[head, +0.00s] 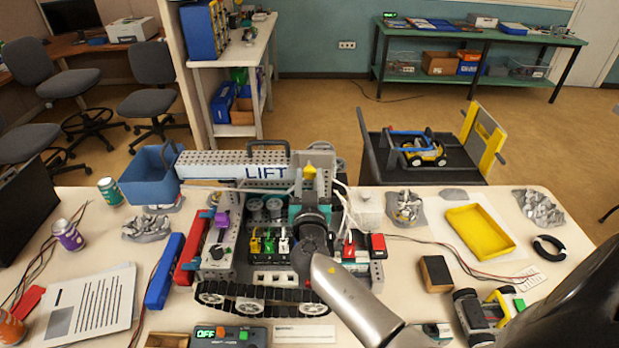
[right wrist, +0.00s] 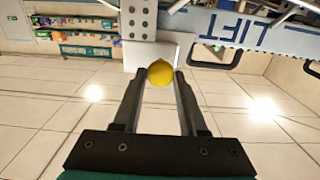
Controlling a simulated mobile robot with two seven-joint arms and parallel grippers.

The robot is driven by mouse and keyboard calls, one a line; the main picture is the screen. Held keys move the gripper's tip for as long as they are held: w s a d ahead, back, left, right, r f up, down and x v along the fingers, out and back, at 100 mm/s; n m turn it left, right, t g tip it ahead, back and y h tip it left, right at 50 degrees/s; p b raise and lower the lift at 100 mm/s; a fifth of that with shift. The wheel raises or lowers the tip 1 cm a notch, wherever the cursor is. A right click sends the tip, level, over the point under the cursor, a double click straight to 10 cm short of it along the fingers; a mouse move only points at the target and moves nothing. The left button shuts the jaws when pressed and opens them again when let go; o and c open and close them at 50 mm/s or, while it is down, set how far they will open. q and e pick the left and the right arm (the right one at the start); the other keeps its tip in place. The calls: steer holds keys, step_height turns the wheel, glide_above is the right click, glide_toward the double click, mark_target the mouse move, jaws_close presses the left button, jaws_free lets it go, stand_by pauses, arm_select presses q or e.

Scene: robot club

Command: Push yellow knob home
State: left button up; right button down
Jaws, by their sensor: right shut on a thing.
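The yellow knob (head: 309,172) shows at the top of the tracked machine, at the right end of its grey perforated LIFT beam (head: 230,166). My right gripper (head: 311,182) reaches up to it from the front, its arm coming in from the lower right. In the right wrist view the round knob (right wrist: 159,72) sits between the two dark fingertips, which are shut on it. A white plate lies behind the knob there. The knob's shaft and how deep it sits are hidden. My left gripper is in neither view.
The tracked machine (head: 262,292) fills the middle of the white table, with cables around it. A yellow tray (head: 480,231) lies to the right, a blue bin (head: 150,176) to the left. A small wheeled vehicle (head: 480,313) stands at the front right.

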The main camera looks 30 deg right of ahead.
steer(key=shift+w+d+f+b, duration=0.1)
steer(key=shift+w+d+b, duration=0.15)
steer(key=shift+b, duration=0.35)
steer(key=shift+w+d+b, duration=0.3)
steer(key=shift+w+b, duration=0.35)
steer(key=shift+w+d, duration=0.1)
steer(key=shift+r, duration=0.25)
steer(key=c, duration=0.8)
jaws_free()
steer(key=o, duration=0.3)
steer(key=shift+w+d+f, duration=0.1)
steer(key=shift+w+f, duration=0.05)
steer(key=shift+o, duration=0.2)
